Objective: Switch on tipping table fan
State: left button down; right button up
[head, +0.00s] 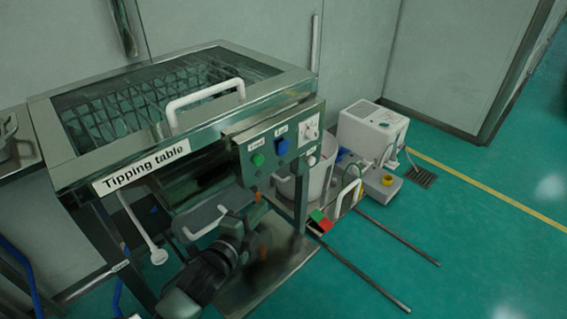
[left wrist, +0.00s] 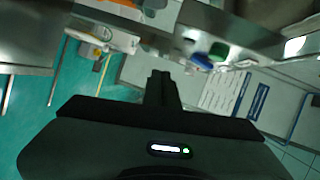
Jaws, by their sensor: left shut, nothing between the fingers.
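The tipping table (head: 120,170) is a steel frame with a mesh top and a printed name label. Its front-right panel (head: 298,150) carries a green control (head: 258,160), a blue control (head: 281,146) under a small label too blurred to read surely, and a white switch plate (head: 309,130). My left gripper (head: 252,212) is shut and empty, below the panel and under the green control, apart from it. My right gripper is not in view.
A white handle (head: 205,96) stands on the table's top. Behind the panel are a bucket (head: 322,180) and a white machine (head: 370,130) on the floor. Long rails (head: 370,275) lie at the right. Green floor (head: 480,250) is free farther right.

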aim_at(283, 148)
pick_arm(q)
jog(key=w+d+r+m+t+h, duration=0.1)
jog(key=d+r+m+h, duration=0.2)
jog(key=r+m, duration=0.2)
jog(key=shift+d+r+m, duration=0.25)
jog(key=shift+r+m, duration=0.05)
jog(key=shift+r, duration=0.2)
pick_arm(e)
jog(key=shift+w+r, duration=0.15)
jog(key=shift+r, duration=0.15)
pick_arm(q)
jog(key=shift+w, duration=0.1)
